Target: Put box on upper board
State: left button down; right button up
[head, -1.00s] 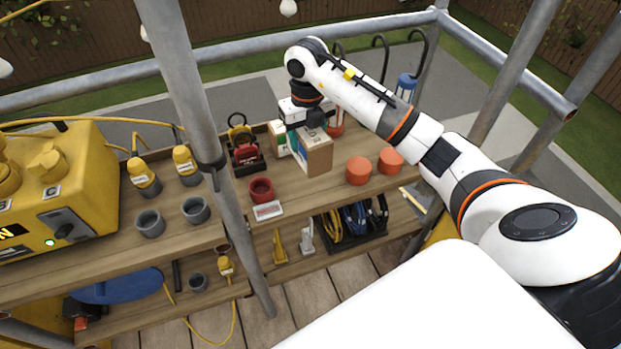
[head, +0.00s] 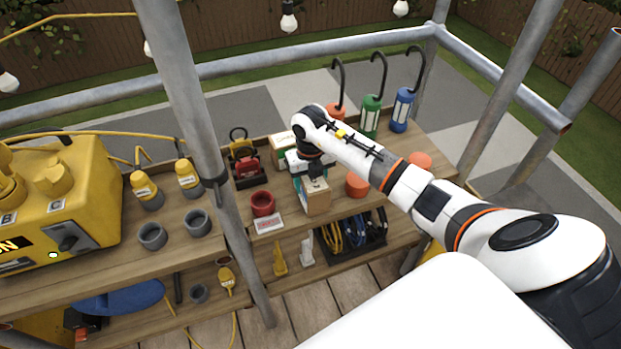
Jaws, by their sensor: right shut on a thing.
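A small cardboard box (head: 316,199) with a white and teal side is at the front of the upper board (head: 336,217), between a red cup and an orange cup. My right gripper (head: 312,177) is shut on the box from above, with the arm reaching in from the right. The fingertips are partly hidden by the wrist. I cannot tell whether the box's underside touches the board or hangs just over it. My left gripper is not in view.
The red cup (head: 262,203) stands left and the orange cup (head: 357,184) right of the box. Another box (head: 279,152) stands behind. A lower board holds a black cable tray (head: 350,238). A scaffold pole (head: 195,110) crosses the left side.

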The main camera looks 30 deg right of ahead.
jog(key=shift+r, duration=0.1)
jog(key=o, duration=1.5)
jog(key=shift+c, duration=0.2)
jog(key=shift+r, duration=0.3)
notch_tip(320, 180, up, 11)
jog(key=shift+r+b, duration=0.2)
jog(key=shift+b, duration=1.05)
